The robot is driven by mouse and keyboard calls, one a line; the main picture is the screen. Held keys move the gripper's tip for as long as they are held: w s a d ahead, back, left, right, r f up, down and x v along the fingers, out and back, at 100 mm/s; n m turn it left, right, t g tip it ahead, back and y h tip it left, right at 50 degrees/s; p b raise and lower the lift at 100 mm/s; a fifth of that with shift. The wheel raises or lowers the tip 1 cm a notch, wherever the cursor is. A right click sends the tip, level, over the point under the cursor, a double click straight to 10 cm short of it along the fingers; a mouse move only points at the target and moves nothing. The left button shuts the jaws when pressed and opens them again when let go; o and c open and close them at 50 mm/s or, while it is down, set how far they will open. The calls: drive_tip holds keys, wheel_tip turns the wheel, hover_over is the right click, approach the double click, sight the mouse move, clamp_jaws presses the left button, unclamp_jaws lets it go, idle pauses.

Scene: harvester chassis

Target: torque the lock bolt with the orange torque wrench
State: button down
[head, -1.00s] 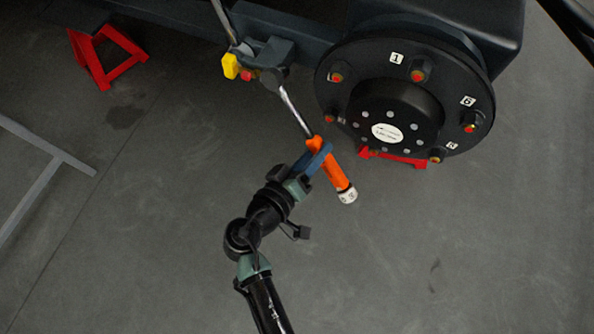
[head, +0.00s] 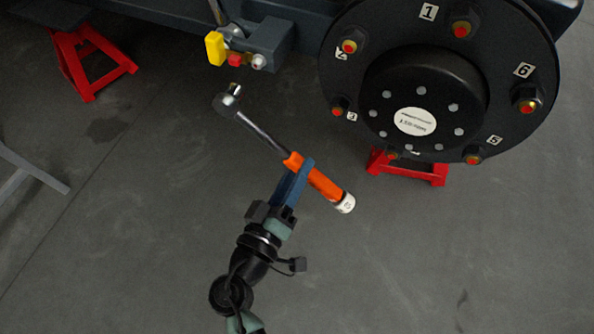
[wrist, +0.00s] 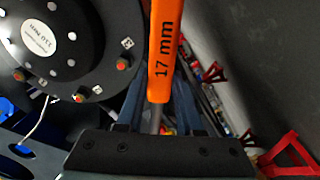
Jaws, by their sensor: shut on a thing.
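My gripper (head: 294,182) is shut on the orange handle of the torque wrench (head: 322,183). The wrench's silver shaft slants up and left to a ratchet head (head: 227,101), which hangs free below the dark bracket (head: 271,40). A silver bolt head (head: 258,62) shows on the bracket's lower face beside red and yellow parts; I cannot tell for sure that it is the lock bolt. In the wrist view the wrench handle (wrist: 163,55), marked "17 mm", runs up between my blue fingers. The wrench head is out of the wrist view.
A large black wheel hub (head: 425,85) with several numbered, red-tipped studs is right of the wrench. Red stands (head: 88,62) are at the upper left and under the hub (head: 408,170). A grey frame (head: 35,172) lies at the left edge. The floor below is clear.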

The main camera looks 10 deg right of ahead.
drive_tip(key=shift+b+x, duration=0.6)
drive_tip(key=shift+x, duration=1.8)
drive_tip(key=shift+w+d+r, duration=0.15)
drive_tip(key=shift+w+d, duration=0.1)
drive_tip(key=shift+w, duration=0.1)
drive_tip(key=shift+w+d+b, duration=0.4)
drive_tip(key=shift+w, duration=0.15)
drive_tip(key=w+a+f+m+b, duration=0.1)
drive_tip(key=a+f+m+b, duration=0.1)
drive_tip(key=b, duration=0.3)
drive_tip(key=shift+w+f, duration=0.1)
drive_tip(key=shift+w, duration=0.05)
